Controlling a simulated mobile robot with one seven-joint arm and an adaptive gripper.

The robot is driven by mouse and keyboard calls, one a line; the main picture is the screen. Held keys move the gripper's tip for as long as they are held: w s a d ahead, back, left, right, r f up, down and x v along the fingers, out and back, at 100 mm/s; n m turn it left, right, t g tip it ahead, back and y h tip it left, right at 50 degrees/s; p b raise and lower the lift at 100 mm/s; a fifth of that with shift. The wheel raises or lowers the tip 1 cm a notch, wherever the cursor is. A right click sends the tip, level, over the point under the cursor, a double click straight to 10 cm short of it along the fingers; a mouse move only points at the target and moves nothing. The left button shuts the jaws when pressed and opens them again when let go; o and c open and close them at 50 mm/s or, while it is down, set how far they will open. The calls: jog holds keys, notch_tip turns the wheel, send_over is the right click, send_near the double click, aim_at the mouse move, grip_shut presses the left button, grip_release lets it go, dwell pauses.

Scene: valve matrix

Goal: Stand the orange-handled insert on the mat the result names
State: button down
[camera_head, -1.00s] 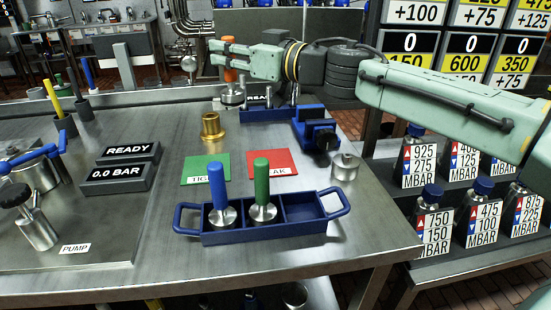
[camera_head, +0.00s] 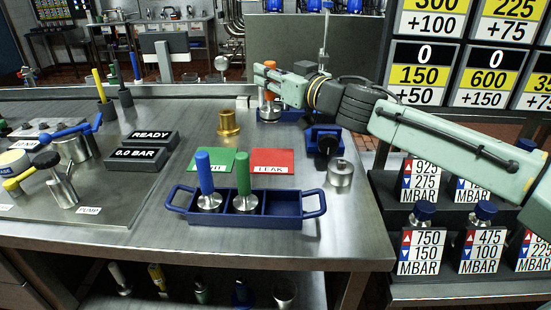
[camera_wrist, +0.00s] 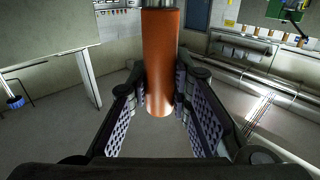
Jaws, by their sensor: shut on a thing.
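My gripper (camera_head: 268,84) is shut on the orange-handled insert (camera_head: 270,109) beyond the mats, at the back of the bench. In the wrist view the orange handle (camera_wrist: 161,60) stands between my gripper's two fingers (camera_wrist: 161,95). The insert's silver base shows below the handle and overlaps a blue fixture (camera_head: 295,116); I cannot tell whether they touch. The readouts show READY (camera_head: 151,136) and 0.0 BAR (camera_head: 135,154).
A blue tray (camera_head: 275,223) in front of the mats holds a blue-handled insert (camera_head: 204,180) and a green-handled insert (camera_head: 243,180). A brass part (camera_head: 228,123) stands behind the green mat. A blue clamp (camera_head: 325,140) and a silver cylinder (camera_head: 340,174) stand at right.

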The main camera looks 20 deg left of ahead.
aim_at(278, 121)
jog(key=shift+d+f, duration=0.15)
jog(key=shift+f, duration=0.1)
notch_tip(278, 121, down, 10)
jog(key=shift+r, duration=0.15)
dwell(0.4)
jog(key=c, duration=1.5)
grip_release()
jog(key=shift+f, duration=0.2)
jog(key=shift+o, duration=0.2)
jog(key=shift+d+r, duration=0.15)
jog(key=b+v, duration=0.2)
jog(key=v, duration=0.9)
jog(key=shift+s+d, duration=0.25)
jog(key=shift+s, duration=0.1)
